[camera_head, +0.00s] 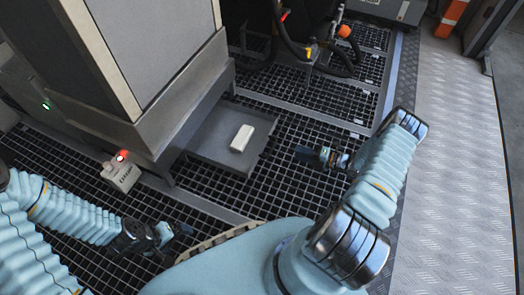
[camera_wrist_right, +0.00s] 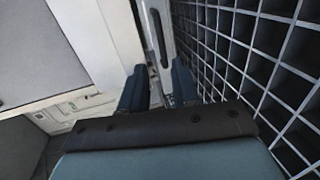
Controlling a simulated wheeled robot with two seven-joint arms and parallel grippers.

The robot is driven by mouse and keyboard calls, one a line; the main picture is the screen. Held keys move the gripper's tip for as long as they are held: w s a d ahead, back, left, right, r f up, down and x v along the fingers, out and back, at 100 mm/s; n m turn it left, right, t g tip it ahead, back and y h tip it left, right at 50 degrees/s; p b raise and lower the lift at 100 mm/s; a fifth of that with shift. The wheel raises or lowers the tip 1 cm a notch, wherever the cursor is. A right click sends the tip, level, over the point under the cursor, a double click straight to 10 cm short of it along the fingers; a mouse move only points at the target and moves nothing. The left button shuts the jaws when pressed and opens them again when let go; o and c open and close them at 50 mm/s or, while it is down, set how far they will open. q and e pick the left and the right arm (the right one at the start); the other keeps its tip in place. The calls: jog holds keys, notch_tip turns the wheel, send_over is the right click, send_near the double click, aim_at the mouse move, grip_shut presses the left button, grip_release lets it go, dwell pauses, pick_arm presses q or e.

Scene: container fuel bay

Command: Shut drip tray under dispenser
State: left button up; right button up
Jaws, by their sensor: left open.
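The grey drip tray (camera_head: 212,134) sticks out from under the tall grey dispenser (camera_head: 150,60), over the dark floor grating. A white block (camera_head: 242,138) lies in the tray near its outer end. My right gripper (camera_head: 303,155) is to the right of the tray, apart from it. In the right wrist view its two fingers (camera_wrist_right: 158,85) are spread, with nothing clearly held between them. My left gripper (camera_head: 184,230) is low over the grating, below the tray in the head view, open and empty.
A small pale box with a red light (camera_head: 120,172) stands by the dispenser's lower corner. Hoses with an orange part (camera_head: 344,31) hang at the back. Grating (camera_head: 290,190) lies open around the tray, with a metal plate walkway (camera_head: 450,150) at right.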

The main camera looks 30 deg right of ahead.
aim_at(272, 147)
jog(key=b+x, duration=0.1)
jog(key=x, duration=1.1)
jog(key=shift+w+a, duration=0.15)
jog(key=shift+a, duration=0.1)
jog(key=shift+c, duration=0.3)
grip_shut()
